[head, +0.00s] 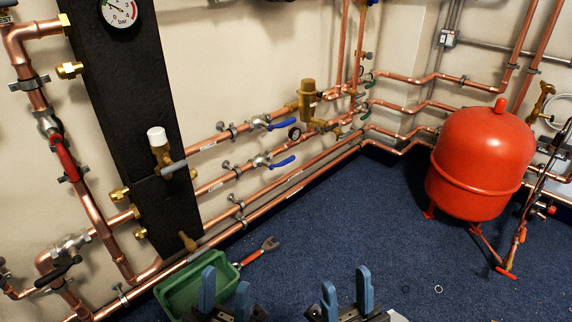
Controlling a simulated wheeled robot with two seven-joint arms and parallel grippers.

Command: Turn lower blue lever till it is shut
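The lower blue lever (282,162) sits on a valve (262,161) on the lower of two copper branch pipes along the wall. It lies roughly in line with its pipe. The upper blue lever (284,124) sits on the parallel pipe above, at a similar angle. My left gripper (225,294) is at the bottom edge, with its two blue fingers apart and nothing between them. My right gripper (347,293) is also at the bottom edge, fingers apart and empty. Both are well in front of the levers and touch neither.
A green crate (172,294) stands on the floor beside my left gripper, with a red-handled wrench (258,251) at it. A red tank (483,160) stands at the right. A round gauge (294,133) is near the levers. Blue carpet (350,220) between is mostly clear.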

